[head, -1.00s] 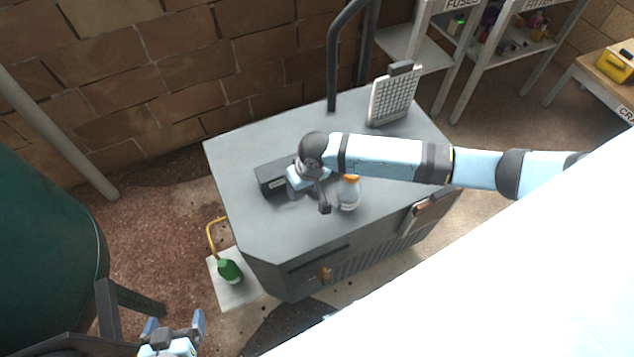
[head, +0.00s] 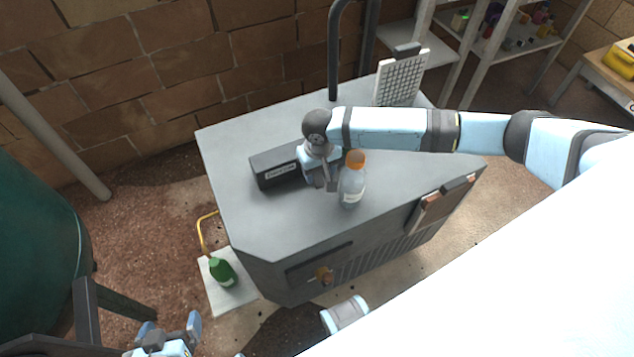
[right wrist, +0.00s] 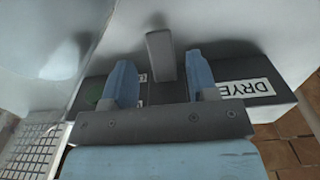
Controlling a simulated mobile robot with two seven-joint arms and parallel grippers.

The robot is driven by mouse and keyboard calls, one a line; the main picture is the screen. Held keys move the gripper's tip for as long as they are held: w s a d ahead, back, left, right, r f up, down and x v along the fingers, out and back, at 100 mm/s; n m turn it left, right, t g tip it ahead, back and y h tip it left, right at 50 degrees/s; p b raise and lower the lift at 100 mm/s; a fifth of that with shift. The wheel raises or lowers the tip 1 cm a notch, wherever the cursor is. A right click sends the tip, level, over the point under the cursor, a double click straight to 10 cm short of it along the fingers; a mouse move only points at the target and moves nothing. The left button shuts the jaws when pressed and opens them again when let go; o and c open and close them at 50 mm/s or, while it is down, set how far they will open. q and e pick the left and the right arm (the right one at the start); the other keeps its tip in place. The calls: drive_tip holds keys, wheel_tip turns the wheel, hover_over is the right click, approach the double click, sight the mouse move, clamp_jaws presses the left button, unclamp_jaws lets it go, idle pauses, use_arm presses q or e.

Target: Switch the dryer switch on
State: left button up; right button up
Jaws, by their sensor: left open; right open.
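The dryer switch is a dark box (head: 278,167) with a white label, lying on the grey cabinet top (head: 240,205). A grey lever (right wrist: 161,55) stands out from the box. My right gripper (right wrist: 160,78) is open, with the lever between and just beyond its fingers; I cannot tell if they touch. In the head view, my right gripper (head: 325,180) hides the box's right end. My left gripper (head: 168,334) is open and empty at the lower left, away from the cabinet.
A clear bottle with an orange cap (head: 352,185) stands close beside my right gripper. A white grid panel (head: 402,80) stands at the back of the cabinet top. A green bottle (head: 221,271) is on a pale slab below left. The cabinet top's front left is clear.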

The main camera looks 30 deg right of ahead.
sight(319, 182)
drive_tip(key=shift+f, duration=0.1)
drive_tip(key=shift+f, duration=0.15)
idle(0.3)
drive_tip(key=shift+f, duration=1.95)
drive_tip(key=shift+s, duration=0.1)
drive_tip(key=c, duration=0.6)
